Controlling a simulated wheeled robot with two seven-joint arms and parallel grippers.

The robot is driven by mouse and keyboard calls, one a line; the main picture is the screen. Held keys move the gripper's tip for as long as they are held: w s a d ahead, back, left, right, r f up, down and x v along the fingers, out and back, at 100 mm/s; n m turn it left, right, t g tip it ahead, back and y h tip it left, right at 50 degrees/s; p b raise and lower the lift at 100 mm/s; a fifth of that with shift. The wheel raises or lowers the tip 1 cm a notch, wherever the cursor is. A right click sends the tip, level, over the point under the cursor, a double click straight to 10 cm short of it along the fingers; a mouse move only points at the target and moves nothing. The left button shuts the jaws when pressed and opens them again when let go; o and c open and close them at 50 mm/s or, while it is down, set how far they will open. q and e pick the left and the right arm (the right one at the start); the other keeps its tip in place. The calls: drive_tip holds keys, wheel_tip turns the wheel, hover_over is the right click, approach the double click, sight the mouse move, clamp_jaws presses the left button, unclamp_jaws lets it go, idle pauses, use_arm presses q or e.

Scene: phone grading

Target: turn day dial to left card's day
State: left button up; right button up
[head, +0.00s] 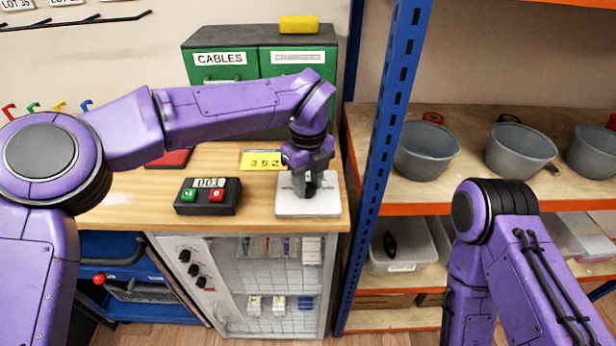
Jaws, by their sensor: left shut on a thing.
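A white square plate (295,206) lies on the wooden bench at its right end. My left gripper (309,180) reaches down over it and is shut on a small dark knob (309,190), which looks like the day dial. The dial's marks are mostly hidden by the gripper or too small to read. A yellow card (258,160) with dark digits, perhaps 352, lies behind the plate to the left, partly beside my gripper. Which card is the left card I cannot tell. My right arm stands at the right; its gripper is outside the picture.
A black box (208,207) with a counter, a green and a red button is left of the plate. A red object (168,158) lies behind it. A green cabinet (222,92) labelled CABLES stands at the back. A blue post (386,110) and shelves with grey bowls (426,153) are right.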

use_arm(q)
drive_tip(key=m+p, duration=0.3)
drive_tip(key=m, duration=0.1)
drive_tip(key=m+p, duration=0.2)
drive_tip(key=m, duration=0.1)
drive_tip(key=shift+r+p, duration=0.3)
drive_tip(key=shift+p, duration=0.05)
drive_tip(key=m+p, duration=0.2)
drive_tip(key=m, duration=0.1)
drive_tip(key=shift+m+p, duration=0.35)
drive_tip(key=shift+m, duration=0.05)
drive_tip(key=shift+f+m+p, duration=0.15)
drive_tip(key=shift+m+p, duration=0.8)
drive_tip(key=shift+m, duration=0.55)
drive_tip(key=o, duration=1)
drive_tip(key=shift+f, duration=0.1)
drive_tip(key=shift+o, duration=0.2)
